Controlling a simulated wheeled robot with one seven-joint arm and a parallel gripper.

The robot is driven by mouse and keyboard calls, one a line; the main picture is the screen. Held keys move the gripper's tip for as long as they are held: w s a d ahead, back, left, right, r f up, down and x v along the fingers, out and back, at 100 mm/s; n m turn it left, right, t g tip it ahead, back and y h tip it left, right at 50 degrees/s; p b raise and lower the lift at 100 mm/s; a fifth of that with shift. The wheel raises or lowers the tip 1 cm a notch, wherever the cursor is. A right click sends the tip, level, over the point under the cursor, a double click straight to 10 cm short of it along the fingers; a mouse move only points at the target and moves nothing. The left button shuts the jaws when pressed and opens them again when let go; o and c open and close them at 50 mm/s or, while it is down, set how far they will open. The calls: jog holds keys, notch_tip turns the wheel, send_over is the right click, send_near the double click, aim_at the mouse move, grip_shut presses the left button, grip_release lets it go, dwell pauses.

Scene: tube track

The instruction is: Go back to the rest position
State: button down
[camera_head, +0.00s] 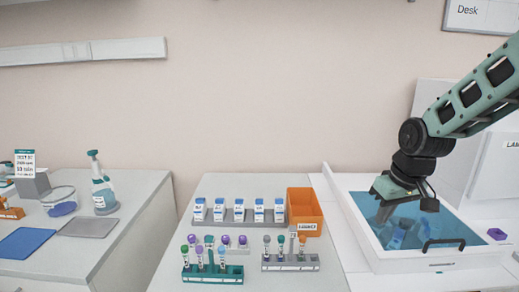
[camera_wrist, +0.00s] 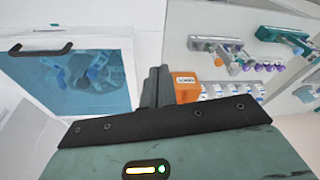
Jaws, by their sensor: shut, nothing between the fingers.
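My gripper (camera_head: 384,212) hangs over the left part of a white-framed box with a blue see-through lid (camera_head: 455,226) at the right of the head view. In the wrist view my gripper's fingers (camera_wrist: 155,87) are shut together with nothing between them. The same blue lid (camera_wrist: 112,60) with its black handle shows at the left of the wrist view. Bluish shapes are visible beneath the lid, but I cannot make out what they are.
An orange bin (camera_head: 305,209) stands left of the box. Left of it are a row of white-and-blue boxes (camera_head: 238,212), a green tube rack (camera_head: 212,274) and a grey tube rack (camera_head: 290,263). A spray bottle (camera_head: 103,190) stands on the left table. A purple piece (camera_head: 497,234) lies far right.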

jog(key=s+a+n+g, duration=0.2)
jog(key=s+a+n, duration=0.1)
jog(key=s+a, duration=1.1)
jog(key=s+a+f+n+b, duration=0.1)
jog(key=s+a+n, duration=0.1)
jog(key=s, duration=1.1)
jog(key=shift+s+a+g+h+b, duration=0.3)
jog(key=shift+s+a, duration=0.05)
jog(key=shift+a, duration=0.15)
jog(key=shift+d, duration=0.15)
